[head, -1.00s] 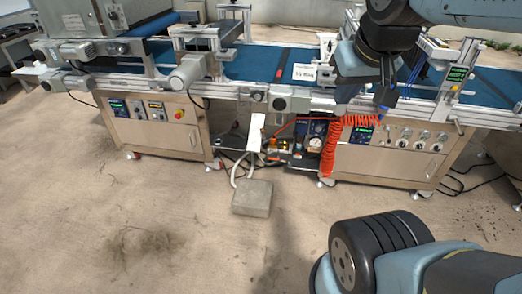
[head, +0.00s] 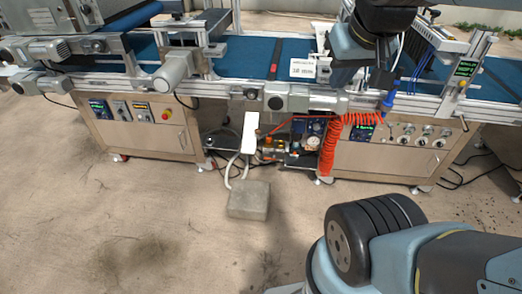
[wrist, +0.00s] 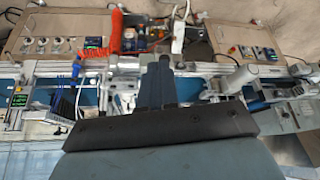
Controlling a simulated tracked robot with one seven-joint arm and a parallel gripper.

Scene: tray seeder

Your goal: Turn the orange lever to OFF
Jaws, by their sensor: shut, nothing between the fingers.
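My gripper (wrist: 157,60) shows in the wrist view as two dark fingertips close together, with nothing between them. In the head view my gripper (head: 381,62) is small and partly hidden by my arm, over the right part of the machine. The orange lever cannot be told apart for certain in either view. Small orange and red parts show around the air unit (head: 313,139) under the machine, beside the orange coiled hose (head: 330,146). The hose also shows in the wrist view (wrist: 116,32). My gripper is apart from all of these.
The conveyor machine with its blue belt (head: 250,58) runs across the view. Steel cabinets (head: 152,138) and (head: 385,163) stand below it. A grey block (head: 249,200) lies on the floor before the gap between them. The concrete floor at front left is clear.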

